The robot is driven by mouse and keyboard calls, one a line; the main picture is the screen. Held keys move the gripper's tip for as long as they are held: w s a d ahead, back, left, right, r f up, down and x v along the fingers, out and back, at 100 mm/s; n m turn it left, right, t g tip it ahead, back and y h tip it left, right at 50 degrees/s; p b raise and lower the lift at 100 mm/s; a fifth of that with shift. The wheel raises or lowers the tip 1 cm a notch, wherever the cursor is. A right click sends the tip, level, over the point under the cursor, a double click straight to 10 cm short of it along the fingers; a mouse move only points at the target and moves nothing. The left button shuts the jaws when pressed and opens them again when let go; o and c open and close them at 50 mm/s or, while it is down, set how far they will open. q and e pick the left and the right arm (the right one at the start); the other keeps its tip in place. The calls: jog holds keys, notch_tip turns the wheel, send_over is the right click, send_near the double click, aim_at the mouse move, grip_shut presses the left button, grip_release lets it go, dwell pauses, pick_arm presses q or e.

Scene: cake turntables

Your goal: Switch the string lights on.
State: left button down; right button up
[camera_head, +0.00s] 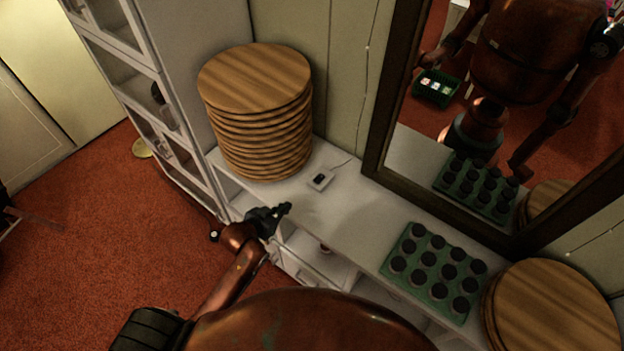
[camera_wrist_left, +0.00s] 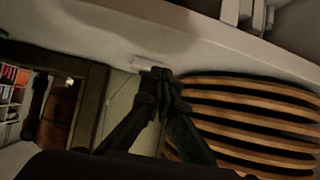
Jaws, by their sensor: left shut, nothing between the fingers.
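A small white switch box (camera_head: 320,179) with a dark rocker lies on the white shelf top, just right of the stack of wooden discs. A thin cord runs from it toward the wall. A string-light wire (camera_head: 367,65) with small bulbs hangs on the wall left of the mirror. My left gripper (camera_head: 285,209) is shut and empty, at the front edge of the shelf, apart from the switch box. In the left wrist view the gripper fingers (camera_wrist_left: 163,76) are together, with the pale switch box (camera_wrist_left: 150,63) just beyond their tips. My right gripper shows only doubtfully, in the mirror.
A tall stack of wooden discs (camera_head: 255,130) stands at the left of the shelf top (camera_head: 345,222). A green tray (camera_head: 403,246) of dark-topped jars and more wooden discs (camera_head: 552,308) stand at the right. A framed mirror (camera_head: 384,128) leans behind. The shelf middle is clear.

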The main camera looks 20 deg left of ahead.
aim_at(319, 178)
pick_arm(q)
jog(key=w+d+r+t+h, duration=0.1)
jog(key=w+d+r+t, duration=0.1)
jog(key=w+r, duration=0.4)
jog(key=shift+d+r+m+h, duration=0.15)
jog(key=shift+d+m+h, duration=0.15)
jog(key=shift+m+h, duration=0.1)
pick_arm(e)
jog(key=shift+w+d+r, duration=0.1)
jog(key=shift+d, duration=0.1)
pick_arm(q)
jog(key=shift+w, duration=0.2)
pick_arm(e)
jog(key=shift+d, duration=0.1)
